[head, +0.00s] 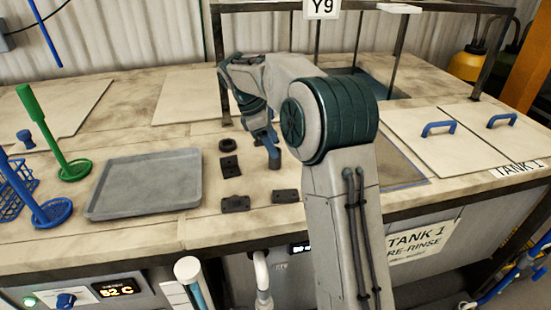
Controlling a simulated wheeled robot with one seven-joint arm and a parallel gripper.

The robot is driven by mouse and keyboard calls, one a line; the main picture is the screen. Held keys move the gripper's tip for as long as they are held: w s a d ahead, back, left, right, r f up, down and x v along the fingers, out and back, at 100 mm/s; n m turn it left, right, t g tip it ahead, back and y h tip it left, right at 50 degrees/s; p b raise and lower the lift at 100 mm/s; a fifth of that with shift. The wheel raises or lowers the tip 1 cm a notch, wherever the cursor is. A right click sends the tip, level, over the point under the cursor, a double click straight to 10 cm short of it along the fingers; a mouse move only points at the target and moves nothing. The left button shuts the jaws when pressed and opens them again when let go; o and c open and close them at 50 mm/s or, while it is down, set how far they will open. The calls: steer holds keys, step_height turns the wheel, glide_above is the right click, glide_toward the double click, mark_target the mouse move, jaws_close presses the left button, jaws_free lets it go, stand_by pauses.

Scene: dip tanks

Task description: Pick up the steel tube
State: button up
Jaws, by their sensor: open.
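My gripper (270,146) points down over the worktop, to the right of the small dark parts, with its blue fingers open. A short dark upright piece (275,160) shows right at the fingertips. It may be the steel tube, but it is small and partly covered, and I cannot tell whether the fingers touch it. No other tube-shaped part stands out on the worktop. My arm hides part of the area to the right of the gripper.
Near the gripper lie a dark ring (226,144) and dark flat blocks (230,168), (235,204), (285,196). A grey tray (146,208) lies to the left, beside a green dipper (72,168) and a blue dipper (50,212). Blue-handled tank lids (432,145) are at right.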

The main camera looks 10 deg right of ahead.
steer(key=shift+p+x, duration=0.6)
steer(key=shift+x, duration=2.15)
steer(key=shift+w+a+f, duration=0.1)
steer(key=shift+w+a, duration=0.05)
steer(key=shift+w, duration=0.1)
steer(key=c, duration=1.1)
